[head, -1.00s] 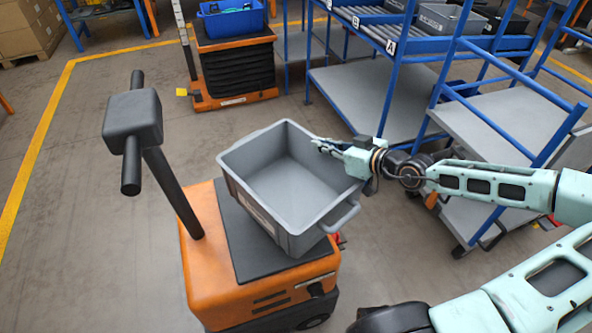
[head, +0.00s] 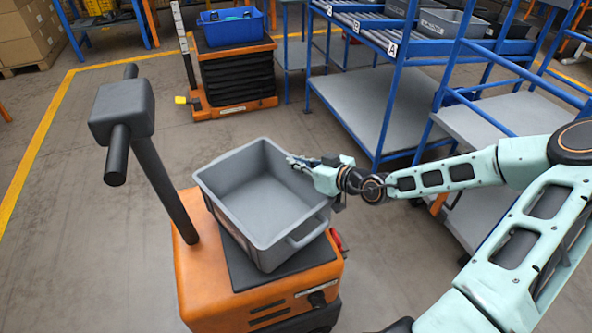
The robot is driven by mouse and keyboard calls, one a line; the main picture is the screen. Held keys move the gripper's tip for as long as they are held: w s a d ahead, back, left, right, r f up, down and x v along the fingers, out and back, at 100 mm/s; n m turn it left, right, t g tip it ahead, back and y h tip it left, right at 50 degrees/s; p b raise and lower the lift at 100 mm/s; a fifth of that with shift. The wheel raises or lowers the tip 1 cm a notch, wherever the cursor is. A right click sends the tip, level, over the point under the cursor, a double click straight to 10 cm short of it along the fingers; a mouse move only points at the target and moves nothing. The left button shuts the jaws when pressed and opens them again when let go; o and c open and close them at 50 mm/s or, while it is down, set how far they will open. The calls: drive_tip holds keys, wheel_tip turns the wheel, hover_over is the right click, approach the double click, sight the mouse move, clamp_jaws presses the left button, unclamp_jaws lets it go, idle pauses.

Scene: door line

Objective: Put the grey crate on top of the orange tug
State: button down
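The grey crate (head: 253,185) is empty, upright and over the dark mat (head: 243,272) on top of the orange tug (head: 192,265). It is turned at an angle to the tug. Its base looks at or very near the mat; I cannot tell if it bears fully on it. My gripper (head: 299,163) is shut on the crate's rim at the far right side, its fingers partly hidden by the wall. The tug's dark handle (head: 122,110) stands to the left of the crate, apart from it.
A blue-framed rack (head: 392,50) and a grey shelf cart (head: 480,120) stand behind and beside my arm. An orange lift cart (head: 235,75) with a blue bin (head: 232,27) stands at the back. The floor left of the tug is clear.

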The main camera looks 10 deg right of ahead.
drive_tip(key=shift+f, duration=0.9)
drive_tip(key=shift+r, duration=0.1)
drive_tip(key=c, duration=2.2)
unclamp_jaws()
drive_tip(key=shift+o, duration=0.2)
drive_tip(key=p+v, duration=0.4)
drive_tip(key=v, duration=0.8)
drive_tip(key=shift+p, duration=0.3)
